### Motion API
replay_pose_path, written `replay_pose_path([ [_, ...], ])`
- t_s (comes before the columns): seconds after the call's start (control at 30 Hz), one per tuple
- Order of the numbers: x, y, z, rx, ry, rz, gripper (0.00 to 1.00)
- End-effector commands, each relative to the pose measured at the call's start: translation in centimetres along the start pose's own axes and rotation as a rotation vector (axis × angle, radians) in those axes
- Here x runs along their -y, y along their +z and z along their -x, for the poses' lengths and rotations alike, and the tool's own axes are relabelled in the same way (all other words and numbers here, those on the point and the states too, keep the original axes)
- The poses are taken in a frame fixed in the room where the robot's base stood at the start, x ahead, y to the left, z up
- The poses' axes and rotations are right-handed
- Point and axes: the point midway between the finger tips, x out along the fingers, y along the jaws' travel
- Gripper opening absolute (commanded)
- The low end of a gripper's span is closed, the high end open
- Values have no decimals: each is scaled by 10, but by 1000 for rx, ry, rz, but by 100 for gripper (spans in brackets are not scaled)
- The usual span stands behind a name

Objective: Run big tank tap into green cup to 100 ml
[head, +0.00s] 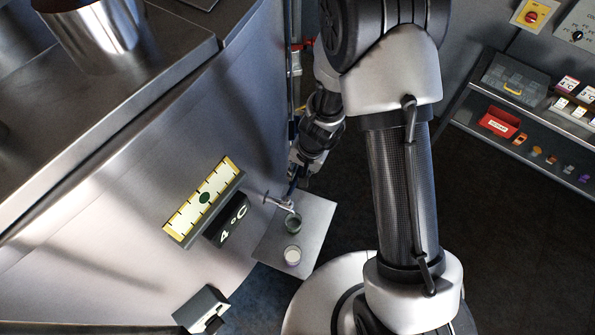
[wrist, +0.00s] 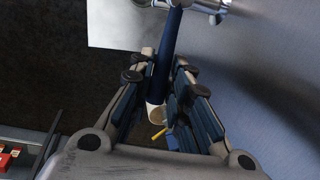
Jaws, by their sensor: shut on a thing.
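The big tank (head: 130,240) is a large curved steel body on the left in the head view. Its metal tap (head: 279,202) sticks out low on its right side and also shows at the top of the wrist view (wrist: 208,6). My gripper (wrist: 166,68) is shut on the tap's blue lever (wrist: 164,60); in the head view the gripper (head: 294,178) is small and partly shaded. A dark greenish cup (head: 293,224), likely the green cup, stands on a steel shelf (head: 312,215) just below the spout's end. Its fill level and any stream are too small to tell.
A rack with a red box (head: 499,122) stands at right; dark floor between is clear.

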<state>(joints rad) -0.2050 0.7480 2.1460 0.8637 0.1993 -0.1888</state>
Motion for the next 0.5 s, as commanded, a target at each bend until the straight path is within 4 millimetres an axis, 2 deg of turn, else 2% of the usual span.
replay_pose_path([
  [0.23, -22, 4, 1, -56, -3, -281, 0],
  [0.5, -25, 6, 5, -66, -1, -340, 0],
])
